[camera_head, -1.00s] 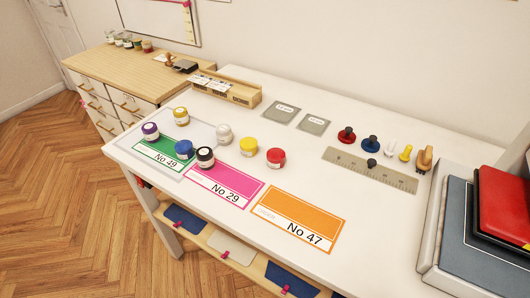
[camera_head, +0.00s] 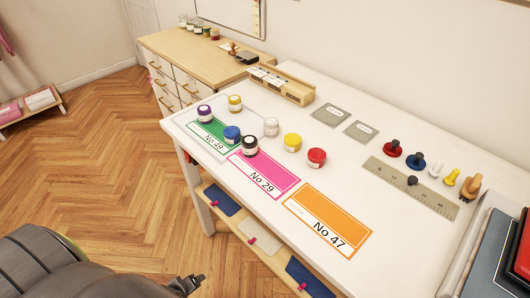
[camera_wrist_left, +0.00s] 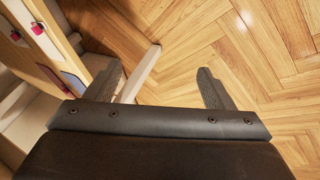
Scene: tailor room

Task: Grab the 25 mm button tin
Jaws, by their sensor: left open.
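Several small round tins stand on the white table: purple (camera_head: 204,113), gold (camera_head: 235,103), blue (camera_head: 232,134), black (camera_head: 250,145), white (camera_head: 271,126), yellow (camera_head: 292,142) and red (camera_head: 317,157). Their labels are too small to read, so I cannot tell which is the 25 mm button tin. My left gripper (camera_head: 187,284) is low at the bottom left of the head view, over the floor in front of the table and well apart from the tins. In the left wrist view its two fingers (camera_wrist_left: 160,78) are spread and empty. My right gripper is not in view.
Green (camera_head: 211,139), pink (camera_head: 268,178) and orange (camera_head: 328,222) cards lie on the table (camera_head: 232,203). A ruler (camera_head: 420,190) and several stamps are at the right. A wooden box (camera_head: 282,84) stands at the back. A shelf with fabric pieces hangs below the front edge.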

